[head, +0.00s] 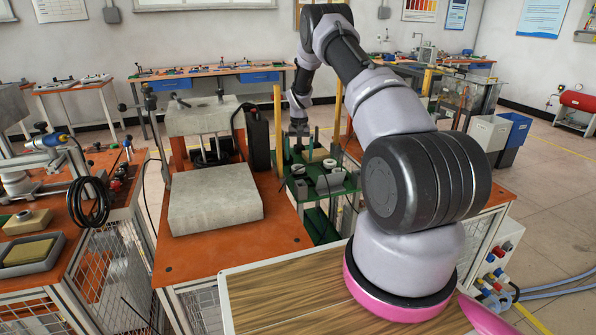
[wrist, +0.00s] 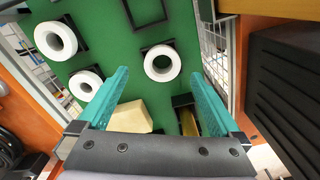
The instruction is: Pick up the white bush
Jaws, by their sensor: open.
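Three white ring-shaped bushes lie on a green board (wrist: 95,15) in the wrist view. One bush (wrist: 161,77) is ahead of my gripper, between the lines of its fingers. A second bush (wrist: 73,82) is left of the left finger, and a third bush (wrist: 39,38) is farther left. My gripper (wrist: 160,72) is open, with two teal fingers apart and nothing between their tips. In the head view, small white rings (head: 329,164) show on the green stand, and my gripper (head: 298,131) hangs over its back left part.
A tan block (wrist: 130,117) and a yellowish piece (wrist: 188,122) lie on the board near the finger bases. A black ribbed box (wrist: 288,75) stands close on the right. A concrete-grey press (head: 215,198) stands left of the green stand, with upright yellow posts (head: 278,125) near my gripper.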

